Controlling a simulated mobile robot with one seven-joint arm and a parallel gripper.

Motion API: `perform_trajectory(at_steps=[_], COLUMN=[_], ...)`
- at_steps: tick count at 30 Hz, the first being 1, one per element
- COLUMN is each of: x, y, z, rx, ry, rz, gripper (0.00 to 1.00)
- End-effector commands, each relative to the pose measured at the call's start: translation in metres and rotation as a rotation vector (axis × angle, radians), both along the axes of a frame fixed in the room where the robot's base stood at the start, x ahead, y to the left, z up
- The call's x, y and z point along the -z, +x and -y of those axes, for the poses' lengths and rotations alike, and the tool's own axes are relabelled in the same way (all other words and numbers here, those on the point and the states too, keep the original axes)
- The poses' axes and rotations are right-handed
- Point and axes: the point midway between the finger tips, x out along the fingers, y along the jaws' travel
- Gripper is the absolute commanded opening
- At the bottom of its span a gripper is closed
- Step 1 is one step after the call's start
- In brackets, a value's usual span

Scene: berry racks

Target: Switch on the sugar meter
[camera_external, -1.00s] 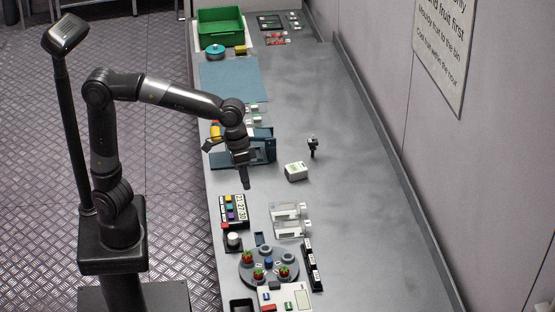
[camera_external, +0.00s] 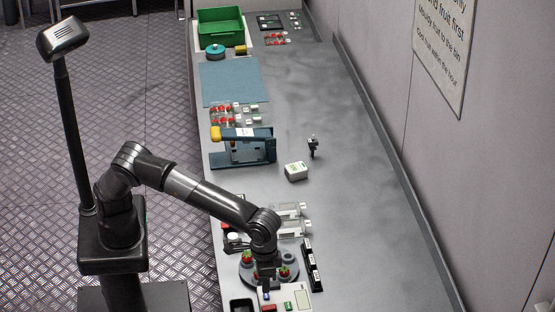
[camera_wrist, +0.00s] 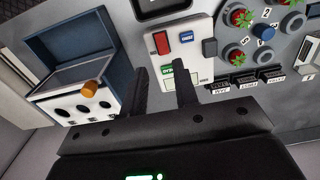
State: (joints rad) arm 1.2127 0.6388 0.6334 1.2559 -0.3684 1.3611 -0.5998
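A white panel (camera_wrist: 203,66) with a red switch (camera_wrist: 161,43), a blue button (camera_wrist: 187,36), a dark grey block and a small green display lies just beyond my fingertips in the wrist view. It looks like the sugar meter, but I read no name on it. In the external view this panel (camera_external: 299,290) is at the near end of the bench, partly hidden by my arm. My gripper (camera_wrist: 161,68) has its two fingers apart with nothing between them. In the external view my gripper (camera_external: 266,281) covers part of the round tray.
A grey round tray (camera_wrist: 252,28) with strawberries is right of the panel. A row of black blocks (camera_wrist: 243,80) is below it. A blue-grey box with an orange knob (camera_wrist: 90,88) is at left. The bench's right side (camera_external: 370,220) is clear.

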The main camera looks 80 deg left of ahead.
Motion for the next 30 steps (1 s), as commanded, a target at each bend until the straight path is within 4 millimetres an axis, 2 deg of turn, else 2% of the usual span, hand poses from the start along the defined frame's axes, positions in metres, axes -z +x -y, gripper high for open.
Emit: perform_trajectory(at_steps=[15,21,30], x=[0.087,0.101,0.102], y=[0.000,0.001,0.001], z=[-0.001,-0.002,-0.001], rx=[-0.001,-0.002,-0.001], ry=[0.001,-0.001,-0.002], rz=[0.001,0.003,0.003], gripper=[0.27,0.27,0.26])
